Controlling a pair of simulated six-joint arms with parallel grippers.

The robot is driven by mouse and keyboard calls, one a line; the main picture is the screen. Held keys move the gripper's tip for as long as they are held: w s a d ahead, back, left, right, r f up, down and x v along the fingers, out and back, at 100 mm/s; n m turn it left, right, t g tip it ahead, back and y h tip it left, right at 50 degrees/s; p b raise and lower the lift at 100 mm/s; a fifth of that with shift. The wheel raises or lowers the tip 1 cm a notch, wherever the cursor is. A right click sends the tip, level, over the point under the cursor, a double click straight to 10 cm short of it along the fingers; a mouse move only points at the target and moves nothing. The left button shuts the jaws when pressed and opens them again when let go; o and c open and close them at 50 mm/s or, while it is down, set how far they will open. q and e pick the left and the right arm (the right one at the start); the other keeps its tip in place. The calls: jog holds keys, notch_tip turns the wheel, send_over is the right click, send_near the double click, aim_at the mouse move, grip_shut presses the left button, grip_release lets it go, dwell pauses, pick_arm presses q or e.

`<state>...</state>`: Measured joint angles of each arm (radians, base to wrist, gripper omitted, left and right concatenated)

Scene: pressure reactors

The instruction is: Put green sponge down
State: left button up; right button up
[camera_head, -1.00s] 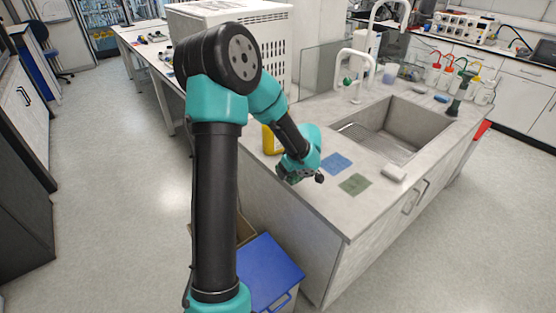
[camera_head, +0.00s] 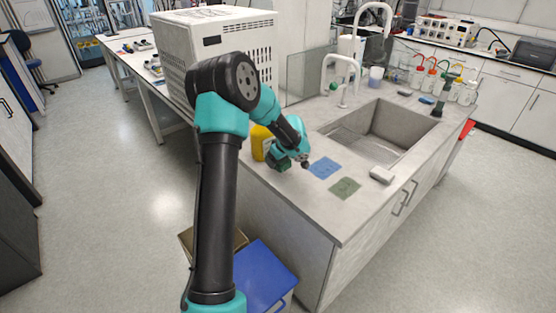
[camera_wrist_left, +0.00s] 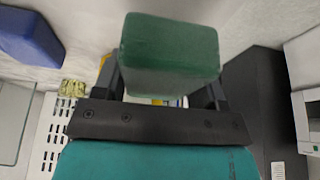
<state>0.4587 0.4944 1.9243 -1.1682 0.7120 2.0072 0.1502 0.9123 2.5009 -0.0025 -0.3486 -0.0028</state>
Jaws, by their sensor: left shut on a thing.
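The green sponge (camera_wrist_left: 170,55) is a dark green block held between the two fingers of my left gripper (camera_wrist_left: 168,90) in the left wrist view. In the head view the left gripper (camera_head: 290,163) is near the left edge of the counter, beside a yellow bottle, with the dark green sponge (camera_head: 281,164) at its lower left. Whether the sponge touches the counter cannot be told. A flat blue patch (camera_head: 324,168) and a flat green patch (camera_head: 345,188) lie on the counter to the right of the gripper. My right gripper is not in view.
The yellow bottle (camera_head: 259,142) stands left of the gripper. A pale block (camera_head: 382,174) lies near the counter's front edge. The sink (camera_head: 380,130), faucet (camera_head: 345,72) and glass panel (camera_head: 308,73) are behind. A blue lid (camera_head: 262,275) is below. The front counter corner is bare.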

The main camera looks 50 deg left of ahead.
pick_arm(q)
jog(key=shift+w+a+f, duration=0.15)
jog(key=shift+w+a, duration=0.65)
jog(key=shift+a, duration=0.1)
jog(key=shift+w+a+f, duration=0.1)
jog(key=shift+w+a, duration=0.65)
jog(key=shift+a, duration=0.15)
jog(key=shift+w+a, duration=0.25)
jog(key=shift+f, duration=1.8)
jog(key=shift+f, duration=0.1)
jog(key=o, duration=0.9)
jog(key=v, duration=1.2)
